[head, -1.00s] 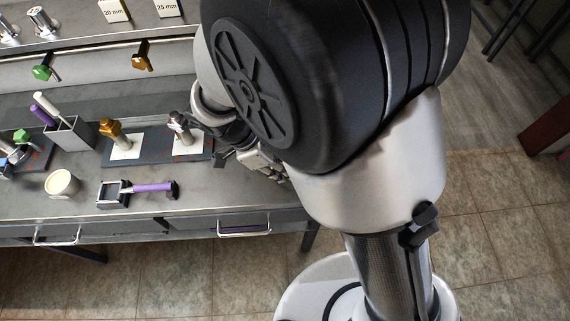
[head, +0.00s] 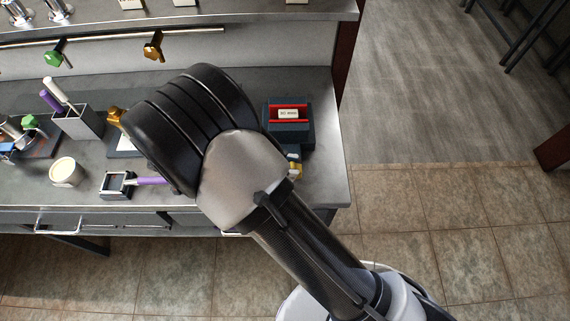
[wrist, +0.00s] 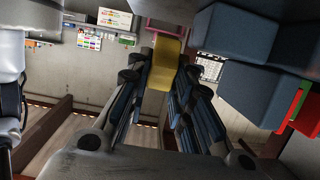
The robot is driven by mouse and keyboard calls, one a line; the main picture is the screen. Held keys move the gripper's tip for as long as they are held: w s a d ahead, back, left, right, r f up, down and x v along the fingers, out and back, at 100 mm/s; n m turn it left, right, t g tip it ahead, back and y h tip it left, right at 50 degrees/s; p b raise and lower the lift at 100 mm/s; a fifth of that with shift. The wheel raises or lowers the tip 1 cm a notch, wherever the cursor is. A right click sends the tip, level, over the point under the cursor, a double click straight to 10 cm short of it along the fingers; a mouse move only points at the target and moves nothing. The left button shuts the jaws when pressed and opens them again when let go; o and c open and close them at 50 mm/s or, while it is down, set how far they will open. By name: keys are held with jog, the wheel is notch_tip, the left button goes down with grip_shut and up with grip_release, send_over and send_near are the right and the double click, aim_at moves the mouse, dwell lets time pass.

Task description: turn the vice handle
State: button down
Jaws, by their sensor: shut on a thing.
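The vice (head: 290,130) is a dark blue-grey block with red jaws near the right end of the bench. A pale labelled piece (head: 288,113) sits between the jaws. In the wrist view the vice body (wrist: 250,62) fills the upper right, with a red jaw edge (wrist: 291,110). The yellow vice handle (wrist: 163,66) stands between my fingertips in the wrist view. My gripper (wrist: 164,84) is shut on it. In the head view my arm hides most of my gripper, and only a bit of yellow shows beside the vice's front.
Open floor lies beyond the bench's right end.

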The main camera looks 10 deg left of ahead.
jog(key=shift+f+h, duration=0.1)
jog(key=shift+h, duration=0.4)
jog(key=c, duration=1.4)
grip_release()
jog(key=shift+v, duration=3.8)
